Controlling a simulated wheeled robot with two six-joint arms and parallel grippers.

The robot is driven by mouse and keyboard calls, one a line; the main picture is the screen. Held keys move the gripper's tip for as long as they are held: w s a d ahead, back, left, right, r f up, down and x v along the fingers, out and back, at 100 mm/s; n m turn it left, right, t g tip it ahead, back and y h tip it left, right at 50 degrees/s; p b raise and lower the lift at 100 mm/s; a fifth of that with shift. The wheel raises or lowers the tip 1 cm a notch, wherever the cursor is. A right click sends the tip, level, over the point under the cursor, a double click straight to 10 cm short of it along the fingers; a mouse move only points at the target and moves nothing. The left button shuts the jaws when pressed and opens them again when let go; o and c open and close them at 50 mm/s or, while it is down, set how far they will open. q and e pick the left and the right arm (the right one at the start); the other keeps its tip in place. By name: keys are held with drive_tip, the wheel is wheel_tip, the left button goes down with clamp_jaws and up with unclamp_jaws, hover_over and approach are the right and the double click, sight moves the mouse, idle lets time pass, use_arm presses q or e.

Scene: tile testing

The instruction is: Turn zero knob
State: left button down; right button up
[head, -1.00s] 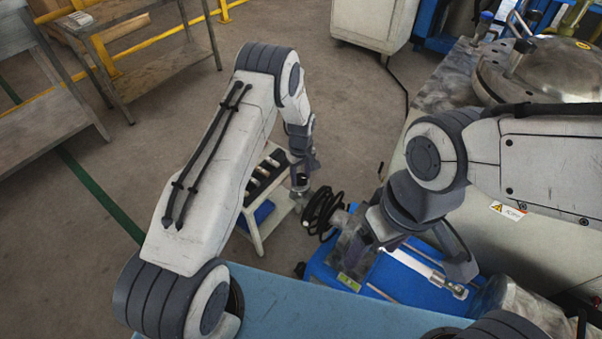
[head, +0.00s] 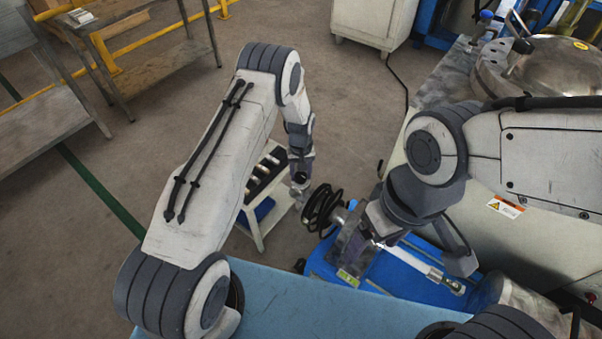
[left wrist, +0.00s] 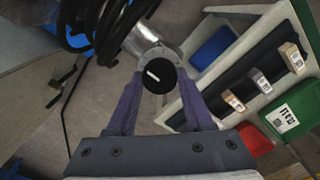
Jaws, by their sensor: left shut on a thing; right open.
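The zero knob (left wrist: 159,75) is round and black with a white line, on the end of a metal cylinder (left wrist: 153,42) in the left wrist view. The line lies slanted. My left gripper (left wrist: 160,82) has one purple finger on each side of the knob and is shut on it. In the head view, my left gripper (head: 301,178) reaches down beside the black coil (head: 322,208), and the knob is mostly hidden there. My right gripper (head: 420,246) is open above the blue base of the device, with its fingers apart.
The black coil (left wrist: 92,28) sits close to the left gripper. A pale rack (head: 258,226) beside it holds tagged blocks (left wrist: 262,82), with blue (left wrist: 212,47), red (left wrist: 256,140) and green (left wrist: 295,106) bins. A light-blue tabletop (head: 300,310) lies in front. Open floor is at left.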

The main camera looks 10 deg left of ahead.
sight(301, 175)
use_arm(q)
drive_tip(key=shift+c, duration=1.4)
unclamp_jaws()
drive_tip(key=shift+r, duration=0.1)
wheel_tip(301, 175, up, 10)
drive_tip(key=p, duration=0.2)
drive_tip(key=shift+r, duration=0.15)
